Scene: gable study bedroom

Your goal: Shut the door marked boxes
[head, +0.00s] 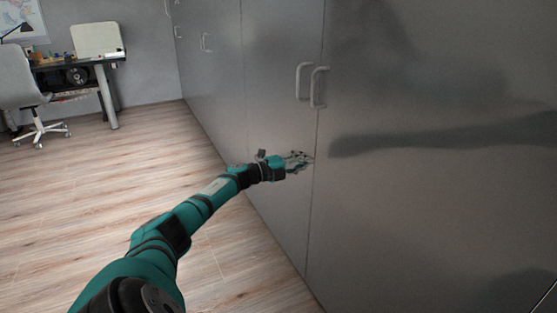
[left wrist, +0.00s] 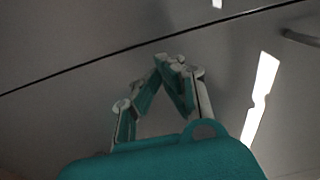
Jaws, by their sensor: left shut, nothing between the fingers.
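A row of tall grey cabinet doors fills the right of the head view. I can read no "boxes" mark on any of them, so I cannot tell which door it is. A large right door (head: 430,200) and the door to its left (head: 280,120) meet at a thin dark seam and look about flush. Each has a pale bar handle near the seam, the left handle (head: 303,81) and the right handle (head: 319,88). My left gripper (head: 309,159) is shut and empty, below the handles at the seam; contact is unclear. In the left wrist view its fingertips (left wrist: 172,60) meet before a grey panel.
More grey doors with handles (head: 206,42) run back along the wall. A desk (head: 108,90) and a grey office chair (head: 18,80) stand far left. The wood floor (head: 110,165) between is clear. Dark shadows lie across the right door.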

